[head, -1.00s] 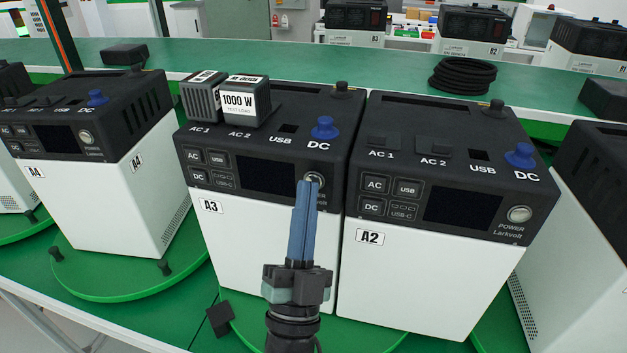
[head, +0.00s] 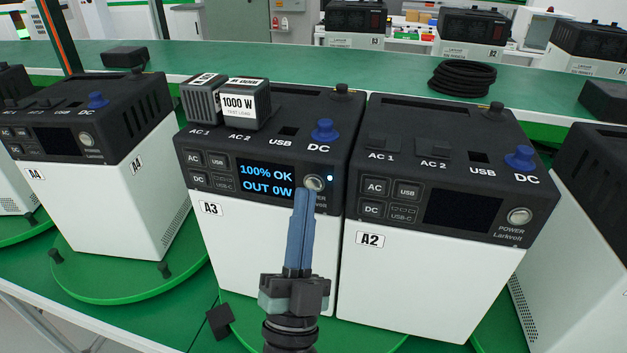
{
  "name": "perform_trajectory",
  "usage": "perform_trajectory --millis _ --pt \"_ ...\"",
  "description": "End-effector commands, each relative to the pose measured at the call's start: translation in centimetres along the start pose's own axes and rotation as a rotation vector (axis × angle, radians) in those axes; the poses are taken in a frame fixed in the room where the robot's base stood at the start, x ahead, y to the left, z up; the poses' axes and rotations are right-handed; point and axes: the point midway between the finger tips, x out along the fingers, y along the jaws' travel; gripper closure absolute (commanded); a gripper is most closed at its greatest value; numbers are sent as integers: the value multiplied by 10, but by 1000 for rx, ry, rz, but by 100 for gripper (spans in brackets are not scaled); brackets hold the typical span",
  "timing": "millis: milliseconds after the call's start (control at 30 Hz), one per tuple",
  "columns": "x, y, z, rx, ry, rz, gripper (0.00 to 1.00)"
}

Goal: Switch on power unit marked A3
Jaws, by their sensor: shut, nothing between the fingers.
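The power unit marked A3 (head: 255,250) stands at the centre, a white box with a black top. Its screen (head: 266,181) is lit in blue and reads "100% OK" and "OUT 0W". My gripper (head: 303,192) is shut and empty, with blue fingers pointing up at the unit's front. Its tips are just below the button and cover part of the label there. I cannot tell whether they touch the panel.
Unit A2 (head: 420,285) stands close on the right with a dark screen. Unit A4 (head: 110,200) is on the left on a green turntable (head: 110,285). Two test load blocks (head: 246,103) sit on top of A3. A coiled black cable (head: 462,77) lies behind.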

Motion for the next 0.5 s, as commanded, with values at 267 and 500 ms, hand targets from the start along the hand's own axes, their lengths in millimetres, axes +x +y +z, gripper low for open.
perform_trajectory --millis 267,500 --pt "-1 -1 -1 0 0 0 100" --pt "-12 -9 -9 0 -2 0 100"
